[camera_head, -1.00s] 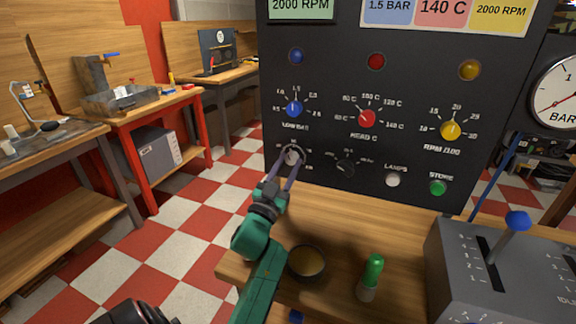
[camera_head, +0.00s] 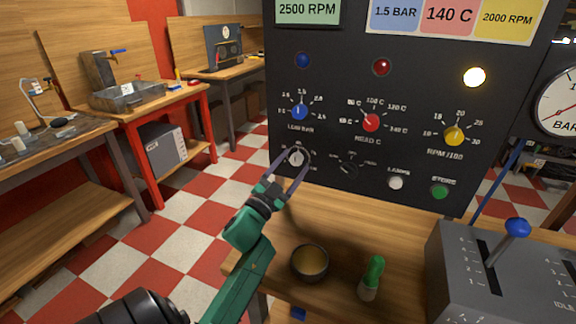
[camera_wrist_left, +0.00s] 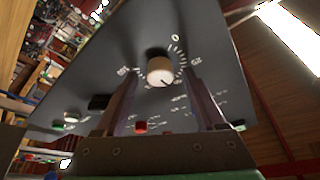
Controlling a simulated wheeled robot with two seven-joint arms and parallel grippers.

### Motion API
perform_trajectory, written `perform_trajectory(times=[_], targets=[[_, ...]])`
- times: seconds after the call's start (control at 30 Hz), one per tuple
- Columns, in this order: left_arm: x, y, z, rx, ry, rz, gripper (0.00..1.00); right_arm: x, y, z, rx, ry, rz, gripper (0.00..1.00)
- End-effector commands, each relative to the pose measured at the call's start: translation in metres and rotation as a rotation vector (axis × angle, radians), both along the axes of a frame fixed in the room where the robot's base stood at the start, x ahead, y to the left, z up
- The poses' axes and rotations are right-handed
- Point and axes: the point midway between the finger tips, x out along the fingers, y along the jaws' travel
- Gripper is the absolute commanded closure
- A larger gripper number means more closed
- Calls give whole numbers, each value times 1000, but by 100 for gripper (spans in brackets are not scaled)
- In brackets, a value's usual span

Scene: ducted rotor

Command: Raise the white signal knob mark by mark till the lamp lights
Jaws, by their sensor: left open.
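The white signal knob (camera_head: 296,158) sits low on the left of the black panel (camera_head: 330,88). It shows large and cream-coloured in the left wrist view (camera_wrist_left: 160,70), with a dark pointer line and a ring of marks. My left gripper (camera_head: 294,160) is open, its fingers on either side of the knob; I cannot tell whether they touch it. The yellow lamp (camera_head: 474,77) at the panel's upper right is lit bright. The blue lamp (camera_head: 303,60) and red lamp (camera_head: 381,67) are dark. The green display (camera_head: 307,11) reads 2500 RPM. My right gripper is not in view.
Blue (camera_head: 299,112), red (camera_head: 371,123) and yellow (camera_head: 454,135) knobs are above. A black knob (camera_head: 349,169), white button (camera_head: 396,183) and green button (camera_head: 440,191) are to the right. A bowl (camera_head: 310,262), green-handled tool (camera_head: 371,278) and lever box (camera_head: 490,275) stand below.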

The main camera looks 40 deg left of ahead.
Motion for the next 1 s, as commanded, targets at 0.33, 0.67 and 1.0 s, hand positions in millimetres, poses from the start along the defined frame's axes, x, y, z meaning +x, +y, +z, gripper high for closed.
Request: perform_trajectory(times=[0.33, 0.67, 1.0], targets=[[-60, -7, -25, -1, 6, 2, 28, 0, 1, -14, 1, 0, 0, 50], [-131, -14, -47, -1, 3, 1, 28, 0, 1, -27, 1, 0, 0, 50], [-137, -15, -46, 1, 0, 0, 28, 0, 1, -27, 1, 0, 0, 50]])
